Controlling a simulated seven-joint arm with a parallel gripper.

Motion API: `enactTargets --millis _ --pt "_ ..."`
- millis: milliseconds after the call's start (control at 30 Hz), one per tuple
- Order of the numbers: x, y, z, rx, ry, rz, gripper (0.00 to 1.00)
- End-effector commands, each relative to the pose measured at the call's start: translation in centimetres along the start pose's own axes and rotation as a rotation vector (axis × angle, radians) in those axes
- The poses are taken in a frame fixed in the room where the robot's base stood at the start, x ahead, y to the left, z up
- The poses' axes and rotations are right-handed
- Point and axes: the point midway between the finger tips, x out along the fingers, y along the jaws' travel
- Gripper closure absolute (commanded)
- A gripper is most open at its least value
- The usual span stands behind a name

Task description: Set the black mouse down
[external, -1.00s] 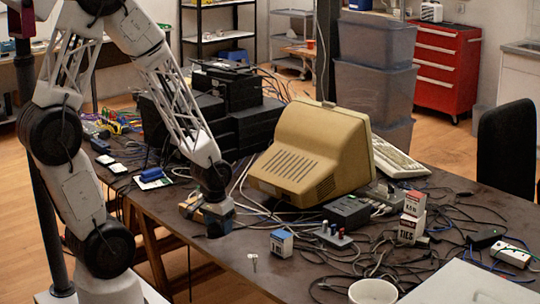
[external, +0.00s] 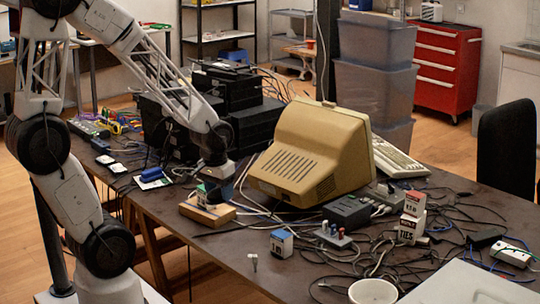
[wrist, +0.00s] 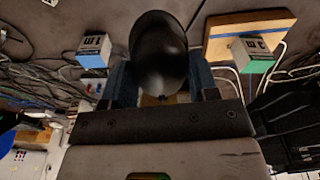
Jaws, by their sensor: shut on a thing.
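The black mouse (wrist: 158,50) is between the two blue-grey fingers of my gripper (wrist: 160,82) in the wrist view. It is a smooth, dark, rounded shape and covers what is behind it. My gripper (external: 219,188) is shut on it. In the external view the gripper hangs over the table close to the wooden board (external: 207,214), and the mouse is hard to make out against the dark fingers. In the wrist view the board (wrist: 218,50) lies to the right of the mouse, apart from it in the picture.
A small green-and-white box (wrist: 252,52) stands on the board. A blue-and-white box (external: 282,243) stands nearer the front edge. The beige monitor (external: 312,155) is right of my gripper. Cables (external: 390,245) clutter the right side. Bare tabletop (external: 215,245) shows in front of the board.

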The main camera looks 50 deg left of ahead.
Motion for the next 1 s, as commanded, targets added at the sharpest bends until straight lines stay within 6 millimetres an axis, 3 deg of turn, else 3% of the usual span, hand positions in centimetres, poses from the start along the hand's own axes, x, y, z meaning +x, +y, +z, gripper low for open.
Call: enactTargets --millis 467,1000 --pt "-0.3 -1.4 -5.8 0.004 0.000 -0.002 0.71" --pt "0.0 -6.8 -18.7 0.022 -0.002 -0.007 0.71"
